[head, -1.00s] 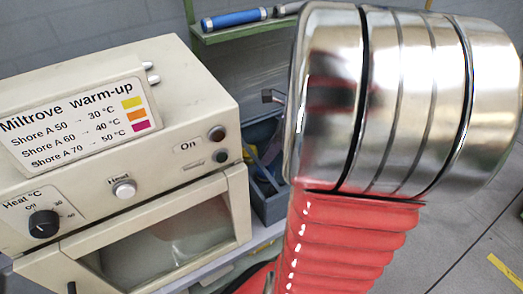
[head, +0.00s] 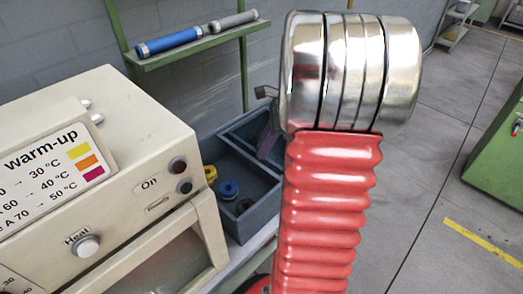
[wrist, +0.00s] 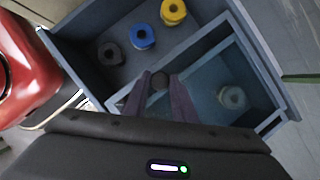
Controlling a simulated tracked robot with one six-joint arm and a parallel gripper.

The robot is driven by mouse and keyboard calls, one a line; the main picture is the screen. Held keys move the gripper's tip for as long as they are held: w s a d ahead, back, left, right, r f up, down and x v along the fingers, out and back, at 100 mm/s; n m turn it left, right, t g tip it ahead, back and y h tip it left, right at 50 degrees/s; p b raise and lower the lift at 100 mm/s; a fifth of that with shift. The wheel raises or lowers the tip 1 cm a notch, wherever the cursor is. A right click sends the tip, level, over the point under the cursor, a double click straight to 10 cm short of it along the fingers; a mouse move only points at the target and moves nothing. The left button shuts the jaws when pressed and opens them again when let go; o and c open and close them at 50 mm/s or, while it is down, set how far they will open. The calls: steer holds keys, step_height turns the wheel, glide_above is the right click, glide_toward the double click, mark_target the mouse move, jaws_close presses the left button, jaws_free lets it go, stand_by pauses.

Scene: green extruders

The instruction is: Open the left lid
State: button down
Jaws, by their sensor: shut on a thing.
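A blue-grey box (head: 218,222) stands right of the heater in the head view, and its rim fills much of the wrist view (wrist: 92,68). One compartment is uncovered and shows spools: yellow (wrist: 173,11), blue (wrist: 142,37) and dark (wrist: 109,53). Beside it is a framed lid with a clear pane (wrist: 213,75), and a pale blue ring (wrist: 232,97) shows through it. My gripper (wrist: 160,92) is shut on a small dark knob (wrist: 160,80). In the head view my gripper (head: 268,143) is partly hidden behind my red arm. I cannot tell how far the lid is tilted.
A cream heater (head: 120,150) stands close on the left. A green shelf (head: 195,45) behind the box holds a blue tube (head: 170,41) and a grey tube (head: 233,22). Open floor (head: 430,170) lies to the right, with a green machine (head: 500,160) at the edge.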

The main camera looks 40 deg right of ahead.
steer(key=shift+d, duration=0.15)
steer(key=c, duration=1.5)
jaws_free()
steer(key=shift+r, duration=0.1)
steer(key=v, duration=1.3)
steer(key=shift+s+d+r, duration=0.15)
steer(key=shift+s+r, duration=0.05)
